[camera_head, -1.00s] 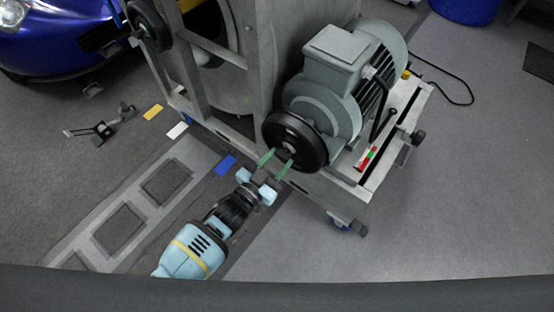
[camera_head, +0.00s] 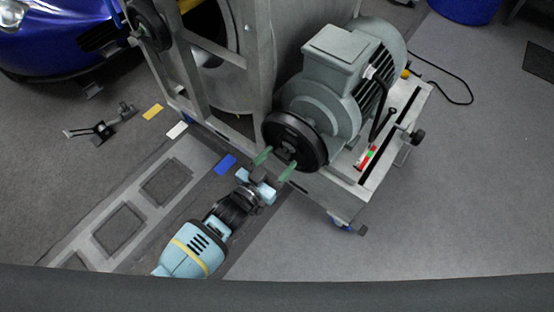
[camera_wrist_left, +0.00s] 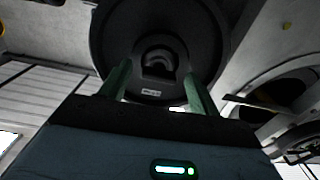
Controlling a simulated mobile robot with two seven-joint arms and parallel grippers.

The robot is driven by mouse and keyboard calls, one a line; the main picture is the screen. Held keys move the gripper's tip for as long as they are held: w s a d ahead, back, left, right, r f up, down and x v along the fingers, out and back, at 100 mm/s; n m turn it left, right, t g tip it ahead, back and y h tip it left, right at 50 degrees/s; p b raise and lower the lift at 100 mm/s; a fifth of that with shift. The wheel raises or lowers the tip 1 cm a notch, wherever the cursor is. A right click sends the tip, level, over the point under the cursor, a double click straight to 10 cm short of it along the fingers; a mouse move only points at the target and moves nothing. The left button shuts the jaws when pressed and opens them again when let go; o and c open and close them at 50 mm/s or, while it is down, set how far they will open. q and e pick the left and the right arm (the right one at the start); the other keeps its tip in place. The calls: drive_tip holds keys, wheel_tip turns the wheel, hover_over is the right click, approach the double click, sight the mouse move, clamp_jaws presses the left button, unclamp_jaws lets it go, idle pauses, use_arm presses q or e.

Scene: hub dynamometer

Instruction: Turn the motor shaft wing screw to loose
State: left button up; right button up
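The motor shaft wing screw shows as a dark piece at the hub of the black pulley wheel (camera_head: 305,135) on the grey motor (camera_head: 335,85). In the left wrist view, the dark hub piece (camera_wrist_left: 160,62) lies between and beyond my fingers, in front of the black wheel (camera_wrist_left: 115,45). My left gripper (camera_head: 275,163) is open, its two green fingers spread toward the hub. In the left wrist view the fingers (camera_wrist_left: 158,88) stand either side of the hub piece with a gap. I cannot tell whether they touch it. My right gripper is not in view.
The motor sits on a wheeled metal frame (camera_head: 345,205) with a red-and-green label. A black lever (camera_head: 381,110) rises beside the motor. A blue car (camera_head: 55,40) stands at the upper left.

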use_arm(q)
drive_tip(key=p+v, duration=0.1)
drive_tip(key=v, duration=0.6)
drive_tip(key=shift+s+a+p, duration=0.25)
drive_tip(key=shift+s+p, duration=0.05)
idle(0.6)
